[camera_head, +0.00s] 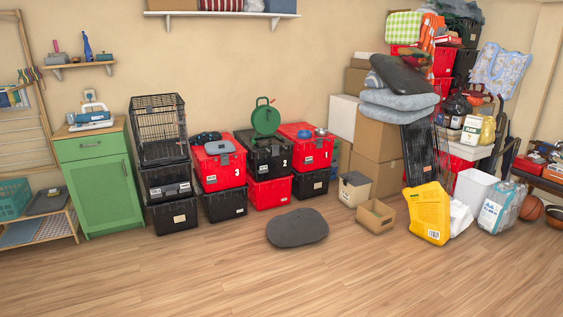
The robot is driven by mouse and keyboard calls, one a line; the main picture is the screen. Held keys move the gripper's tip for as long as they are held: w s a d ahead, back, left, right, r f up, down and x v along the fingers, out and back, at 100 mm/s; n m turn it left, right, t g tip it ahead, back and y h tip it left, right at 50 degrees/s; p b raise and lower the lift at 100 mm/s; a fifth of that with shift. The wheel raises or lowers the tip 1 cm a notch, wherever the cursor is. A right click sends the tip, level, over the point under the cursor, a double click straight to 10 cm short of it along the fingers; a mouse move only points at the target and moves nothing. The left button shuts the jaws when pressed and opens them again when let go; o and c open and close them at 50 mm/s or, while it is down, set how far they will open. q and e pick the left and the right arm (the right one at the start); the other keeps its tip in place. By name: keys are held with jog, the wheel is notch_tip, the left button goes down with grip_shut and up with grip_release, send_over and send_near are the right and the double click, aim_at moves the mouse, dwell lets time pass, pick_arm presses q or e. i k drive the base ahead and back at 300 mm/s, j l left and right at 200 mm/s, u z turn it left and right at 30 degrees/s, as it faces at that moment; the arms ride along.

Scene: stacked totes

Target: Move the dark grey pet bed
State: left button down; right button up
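A dark grey, flat oval pet bed (297,228) lies on the wooden floor in the middle of the head view, in front of the stacked totes. Another dark grey cushion-like thing (402,75) lies tilted on top of light grey folded cushions (398,104) on the cardboard boxes at the right. I cannot tell whether it is also a pet bed. Neither of my grippers shows in this view.
Red and black totes (268,192) stand behind the pet bed. A wire crate (158,130) sits on black totes at the left, beside a green cabinet (98,185). An open cardboard box (375,217) and a yellow bag (427,214) stand at the right. The front floor is clear.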

aim_at(297, 227)
jog(key=i, duration=1.9)
